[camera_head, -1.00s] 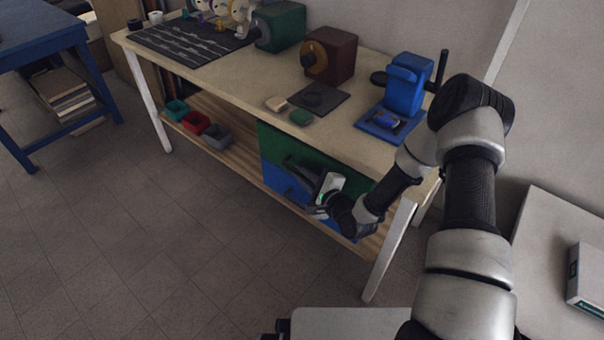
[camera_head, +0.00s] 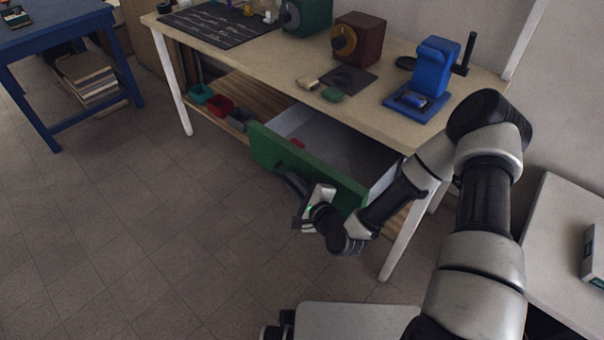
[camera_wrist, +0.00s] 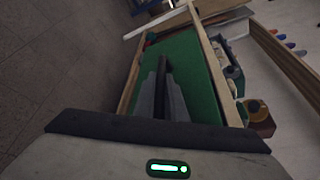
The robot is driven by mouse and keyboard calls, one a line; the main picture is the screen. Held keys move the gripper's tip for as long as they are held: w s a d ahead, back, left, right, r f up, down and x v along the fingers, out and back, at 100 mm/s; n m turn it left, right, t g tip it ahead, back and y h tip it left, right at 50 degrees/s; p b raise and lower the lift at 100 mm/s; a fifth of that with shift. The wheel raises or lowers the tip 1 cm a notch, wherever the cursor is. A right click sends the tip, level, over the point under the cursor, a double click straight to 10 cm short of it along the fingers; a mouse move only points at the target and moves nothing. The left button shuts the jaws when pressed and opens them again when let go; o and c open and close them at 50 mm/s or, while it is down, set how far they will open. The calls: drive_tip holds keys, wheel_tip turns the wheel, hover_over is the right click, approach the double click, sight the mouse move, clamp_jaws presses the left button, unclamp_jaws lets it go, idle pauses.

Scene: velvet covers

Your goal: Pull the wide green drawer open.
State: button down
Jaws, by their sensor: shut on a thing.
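The wide green drawer (camera_head: 267,148) stands well out from under the workbench in the head view, with its grey inside showing. A small red thing (camera_head: 298,143) lies inside near its left end. My gripper (camera_head: 289,184) is at the drawer's front, shut on its dark handle. In the wrist view the green front (camera_wrist: 200,85) fills the middle, and my gripper's fingers (camera_wrist: 163,85) lie against it around the handle.
The workbench top (camera_head: 240,62) carries a blue press (camera_head: 436,70), a brown box (camera_head: 362,38) and a dark mat. Small bins (camera_head: 219,106) sit on the lower shelf to the left. A white bench leg (camera_head: 396,247) stands right of the drawer. Floor in front is clear.

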drive_tip(key=s+a, duration=0.4)
drive_tip(key=s, duration=0.1)
idle(0.4)
drive_tip(key=c, duration=2.1)
unclamp_jaws()
drive_tip(key=p+v, duration=0.6)
drive_tip(key=v, duration=1.1)
drive_tip(key=shift+s+d, duration=0.2)
drive_tip(key=shift+s, duration=0.05)
